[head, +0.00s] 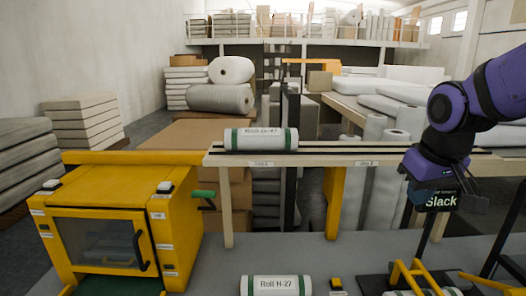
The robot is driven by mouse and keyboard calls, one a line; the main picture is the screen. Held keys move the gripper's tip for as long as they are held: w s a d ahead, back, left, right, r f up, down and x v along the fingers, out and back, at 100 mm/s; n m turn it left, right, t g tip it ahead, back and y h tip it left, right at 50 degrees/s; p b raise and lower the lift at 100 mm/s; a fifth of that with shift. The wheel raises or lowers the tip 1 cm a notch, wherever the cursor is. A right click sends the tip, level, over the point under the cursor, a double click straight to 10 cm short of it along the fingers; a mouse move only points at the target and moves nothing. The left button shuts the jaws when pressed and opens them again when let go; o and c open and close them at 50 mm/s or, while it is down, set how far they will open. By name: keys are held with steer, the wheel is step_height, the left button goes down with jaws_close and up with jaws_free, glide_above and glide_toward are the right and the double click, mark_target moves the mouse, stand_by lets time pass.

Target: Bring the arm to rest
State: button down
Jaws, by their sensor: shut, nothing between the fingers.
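My arm comes in from the right edge in purple, bent downward. My gripper (440,203) hangs at its end at the right, pointing down in front of the wooden bench. It is shut and holds nothing. A dark sign reading "Slack" (440,202) shows at the same spot, so the fingertips are hard to make out. Below it stand a dark post and yellow brackets (415,275); whether the gripper touches the post or sign I cannot tell.
A white roll with green bands (261,139) lies on the wooden bench rail (330,156). Roll H-27 (276,286) lies on the grey surface in front. A yellow machine with a window (120,235) stands at left. The grey surface between is mostly clear.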

steer(key=s+r+m, duration=0.1)
steer(key=s+r, duration=0.1)
steer(key=s, duration=0.5)
steer(key=s+d+r+t, duration=0.1)
steer(key=s+r, duration=0.1)
steer(key=s, duration=0.5)
steer(key=shift+r+m+t, duration=0.3)
steer(key=shift+r+m, duration=0.05)
steer(key=shift+m, duration=0.05)
steer(key=shift+w+d, duration=0.1)
